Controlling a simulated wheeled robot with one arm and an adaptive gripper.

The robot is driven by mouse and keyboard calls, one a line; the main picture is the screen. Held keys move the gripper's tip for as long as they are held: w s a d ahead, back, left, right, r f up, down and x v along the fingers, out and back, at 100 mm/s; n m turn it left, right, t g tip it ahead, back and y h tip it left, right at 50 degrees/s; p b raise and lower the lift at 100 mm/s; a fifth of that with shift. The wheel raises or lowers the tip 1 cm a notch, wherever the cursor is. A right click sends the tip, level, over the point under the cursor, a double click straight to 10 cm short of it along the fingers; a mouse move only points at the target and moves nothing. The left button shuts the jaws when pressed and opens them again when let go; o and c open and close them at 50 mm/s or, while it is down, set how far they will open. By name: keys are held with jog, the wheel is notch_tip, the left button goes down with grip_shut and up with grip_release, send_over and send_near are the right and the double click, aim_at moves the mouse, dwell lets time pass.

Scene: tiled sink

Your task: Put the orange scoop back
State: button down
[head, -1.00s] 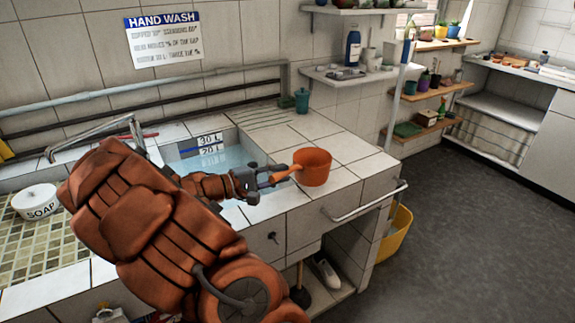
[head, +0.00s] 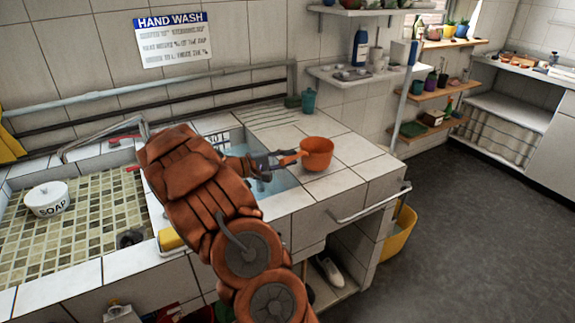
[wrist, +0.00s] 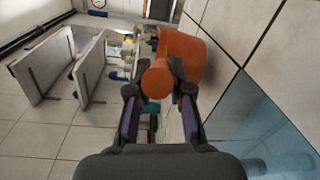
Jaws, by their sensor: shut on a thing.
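The orange scoop (head: 317,153) is a round cup with a short handle. In the head view it is at the tiled counter (head: 345,152) right of the water basin (head: 262,180). My gripper (head: 291,160) reaches in from the left and is shut on the scoop's handle. In the wrist view the handle end sits between the two fingers (wrist: 159,88), with the cup (wrist: 185,58) beyond it. I cannot tell whether the cup's base touches the tiles.
A teal jar (head: 308,101) stands at the back of the counter. A wall shelf (head: 365,76) with small items hangs behind. A soap pot (head: 47,199) is in the tiled sink at left. A yellow bucket (head: 399,230) stands below the counter's right end.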

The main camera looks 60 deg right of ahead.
jog(key=shift+f+p, duration=0.3)
jog(key=shift+f, duration=1.15)
jog(key=c, duration=1.1)
grip_release()
jog(key=shift+o, duration=0.2)
jog(key=b+v, duration=0.2)
jog(key=v, duration=1)
jog(key=s+a+r+t+y, duration=0.1)
jog(key=s+a+r+y, duration=0.2)
jog(key=s+a+y, duration=0.55)
jog(key=s+a+f+n+t+y, duration=0.1)
jog(key=s+a, duration=0.4)
jog(key=a, duration=0.6)
jog(key=s+a+n+t+y, duration=0.1)
jog(key=s+a+t+y, duration=0.2)
jog(key=a, duration=0.8)
jog(key=s+a+f+n+t+y, duration=0.1)
jog(key=s+a+t+y, duration=0.1)
jog(key=s+a, duration=0.4)
jog(key=a, duration=0.5)
jog(key=shift+s+f+n, duration=0.3)
jog(key=shift+s+n, duration=0.05)
jog(key=shift+n, duration=0.05)
jog(key=shift+d+r, duration=0.1)
